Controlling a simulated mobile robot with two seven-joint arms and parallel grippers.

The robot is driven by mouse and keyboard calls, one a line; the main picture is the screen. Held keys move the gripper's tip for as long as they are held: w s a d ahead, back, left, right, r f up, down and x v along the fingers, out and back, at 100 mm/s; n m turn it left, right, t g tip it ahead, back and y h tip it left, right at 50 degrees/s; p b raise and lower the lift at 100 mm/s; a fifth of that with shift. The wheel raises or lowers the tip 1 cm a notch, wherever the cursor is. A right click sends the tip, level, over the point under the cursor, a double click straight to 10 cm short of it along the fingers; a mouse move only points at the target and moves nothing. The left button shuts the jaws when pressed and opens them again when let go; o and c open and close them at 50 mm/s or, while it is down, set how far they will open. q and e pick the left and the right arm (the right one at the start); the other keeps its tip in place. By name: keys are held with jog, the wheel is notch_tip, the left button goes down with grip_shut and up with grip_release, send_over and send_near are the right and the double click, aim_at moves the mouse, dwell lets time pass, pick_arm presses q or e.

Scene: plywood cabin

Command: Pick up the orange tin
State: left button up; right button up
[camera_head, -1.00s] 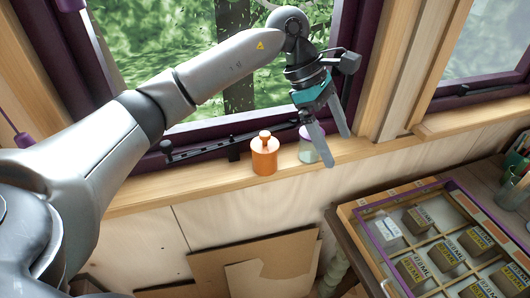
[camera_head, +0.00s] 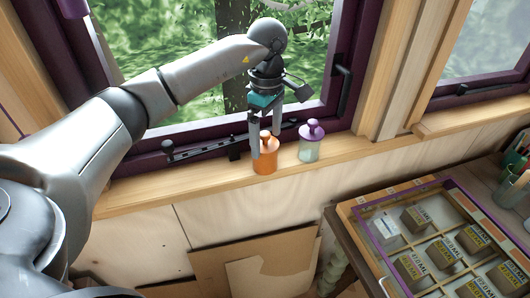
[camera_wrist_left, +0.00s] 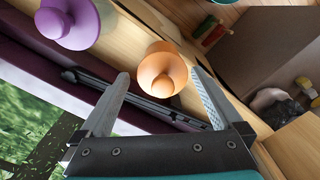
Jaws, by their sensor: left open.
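The orange tin (camera_head: 265,161), with a round knob on its lid, stands upright on the wooden window sill. My left gripper (camera_head: 265,146) is open and points down at the tin, its fingers near the tin's upper part. In the left wrist view the tin (camera_wrist_left: 163,72) shows ahead, between the spread finger tips of the left gripper (camera_wrist_left: 160,82). I cannot tell whether the fingers touch it. My right gripper is not in view.
A pale jar with a purple lid (camera_head: 310,143) stands on the sill just right of the tin; its purple lid (camera_wrist_left: 72,22) also shows in the left wrist view. A black window stay (camera_head: 200,152) runs behind the tin. A divided box of small blocks (camera_head: 352,212) sits at the right.

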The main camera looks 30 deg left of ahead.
aim_at(266, 146)
pick_arm(q)
jog(key=f+p, duration=0.1)
jog(key=f, duration=0.4)
jog(key=shift+s+f, duration=0.1)
jog(key=shift+s, duration=0.1)
jog(key=shift+f, duration=0.4)
jog(key=c, duration=1.3)
jog(key=shift+w+r, duration=0.1)
jog(key=shift+c, duration=0.5)
jog(key=shift+r, duration=0.1)
